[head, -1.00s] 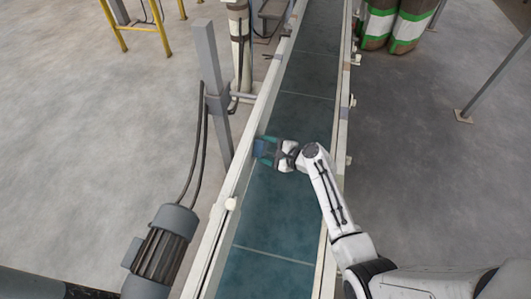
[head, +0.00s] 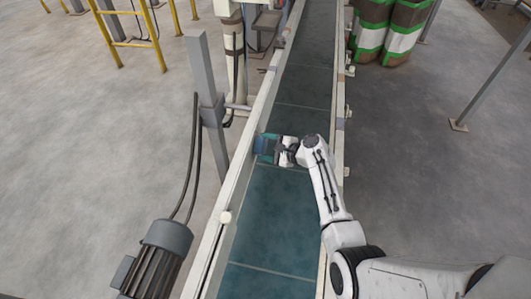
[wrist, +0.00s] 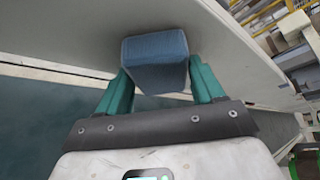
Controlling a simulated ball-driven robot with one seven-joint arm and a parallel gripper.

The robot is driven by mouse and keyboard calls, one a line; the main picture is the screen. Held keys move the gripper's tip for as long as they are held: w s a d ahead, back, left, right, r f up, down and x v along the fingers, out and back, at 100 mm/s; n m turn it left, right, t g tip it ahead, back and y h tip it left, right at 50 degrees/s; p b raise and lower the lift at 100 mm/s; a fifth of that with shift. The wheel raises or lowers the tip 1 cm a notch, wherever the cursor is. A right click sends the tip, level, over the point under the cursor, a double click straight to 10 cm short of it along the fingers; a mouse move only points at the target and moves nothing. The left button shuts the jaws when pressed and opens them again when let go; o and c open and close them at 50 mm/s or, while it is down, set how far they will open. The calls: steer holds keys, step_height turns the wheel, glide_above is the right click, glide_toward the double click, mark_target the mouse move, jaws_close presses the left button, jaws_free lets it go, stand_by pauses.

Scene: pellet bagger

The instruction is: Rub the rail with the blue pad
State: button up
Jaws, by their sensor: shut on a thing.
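A blue pad (wrist: 156,62) is held between the green fingers of my gripper (wrist: 157,88) in the wrist view. In the head view the pad (head: 261,144) is at the inner side of the conveyor's left rail (head: 238,183), with my gripper (head: 269,148) just right of it over the belt. In the wrist view the pad's far end is up at the pale rail face (wrist: 85,25). It looks to be at or touching that face, but the exact contact is hidden behind the pad.
The teal belt (head: 276,218) runs away between two pale rails. A grey motor (head: 158,262) and a grey post (head: 205,95) stand left of the conveyor. Striped sacks (head: 392,28) stand at the far right. Grey floor lies open on both sides.

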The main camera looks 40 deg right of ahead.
mark_target(267, 139)
steer(key=shift+w+d+b, duration=0.5)
steer(key=shift+d, duration=0.25)
steer(key=shift+w+d+b, duration=0.45)
steer(key=shift+d+b, duration=0.05)
steer(key=shift+d, duration=0.2)
steer(key=shift+w+d+r, duration=0.15)
steer(key=shift+w+d, duration=0.05)
steer(key=shift+a, duration=0.1)
steer(key=shift+s+a+r+p, duration=0.1)
steer(key=shift+s+a+p, duration=0.55)
steer(key=shift+p, duration=0.45)
steer(key=shift+s+a+p, duration=0.4)
steer(key=shift+a+p, duration=0.2)
steer(key=shift+a, duration=0.2)
steer(key=shift+s+a+p, duration=0.5)
steer(key=shift+a+p, duration=0.15)
steer(key=shift+a, duration=0.1)
steer(key=shift+s+a+p, duration=0.45)
steer(key=shift+a+p, duration=0.25)
steer(key=shift+a, duration=0.05)
steer(key=shift+s+a+p, duration=0.5)
steer(key=shift+a+p, duration=0.15)
steer(key=shift+a, duration=0.1)
steer(key=shift+s+a+p, duration=0.65)
steer(key=shift+s+a, duration=0.05)
steer(key=shift+a, duration=0.35)
steer(key=shift+s+a+p, duration=0.65)
steer(key=shift+a, duration=0.35)
